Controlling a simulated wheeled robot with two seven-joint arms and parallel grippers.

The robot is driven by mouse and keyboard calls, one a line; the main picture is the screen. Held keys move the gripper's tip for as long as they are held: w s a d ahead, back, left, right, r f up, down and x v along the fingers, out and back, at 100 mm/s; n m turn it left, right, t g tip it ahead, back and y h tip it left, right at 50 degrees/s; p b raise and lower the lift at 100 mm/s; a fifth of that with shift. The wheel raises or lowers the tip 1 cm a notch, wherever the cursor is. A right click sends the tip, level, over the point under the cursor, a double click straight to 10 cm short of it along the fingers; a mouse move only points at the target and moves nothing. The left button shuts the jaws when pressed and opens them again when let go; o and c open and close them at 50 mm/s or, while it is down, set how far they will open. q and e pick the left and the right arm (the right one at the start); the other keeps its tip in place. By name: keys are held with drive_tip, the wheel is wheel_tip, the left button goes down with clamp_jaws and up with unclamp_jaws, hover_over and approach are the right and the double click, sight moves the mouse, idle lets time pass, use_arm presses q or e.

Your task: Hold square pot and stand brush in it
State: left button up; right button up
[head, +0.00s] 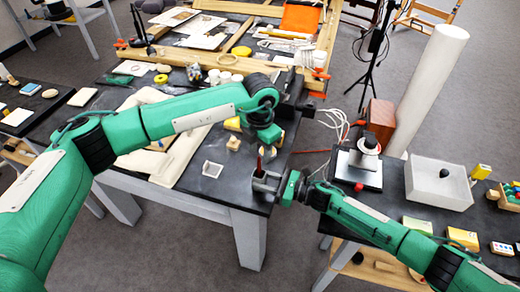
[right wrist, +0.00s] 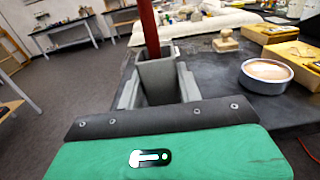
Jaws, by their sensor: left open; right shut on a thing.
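The grey square pot (head: 262,177) is at the table's front right corner, and it also shows in the right wrist view (right wrist: 160,78). My right gripper (head: 268,184) is shut on it, with a finger on each of two opposite sides (right wrist: 158,92). The red brush handle (head: 260,162) rises from the pot's mouth, nearly upright in the right wrist view (right wrist: 150,30). Its lower end is hidden inside the pot. My left gripper (head: 266,138) is open just above the brush, pointing down and apart from it. The left gripper does not show in the right wrist view.
A round tin (right wrist: 268,76) and a wooden block (right wrist: 226,42) stand nearby on the dark table. A second table with a white box (head: 438,184) is at the right, across a gap.

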drive_tip(key=o, duration=1)
drive_tip(key=shift+o, duration=0.2)
drive_tip(key=shift+d, duration=0.1)
drive_tip(key=v, duration=1.2)
use_arm(q)
drive_tip(key=shift+f, duration=0.1)
use_arm(e)
drive_tip(key=shift+s, duration=0.1)
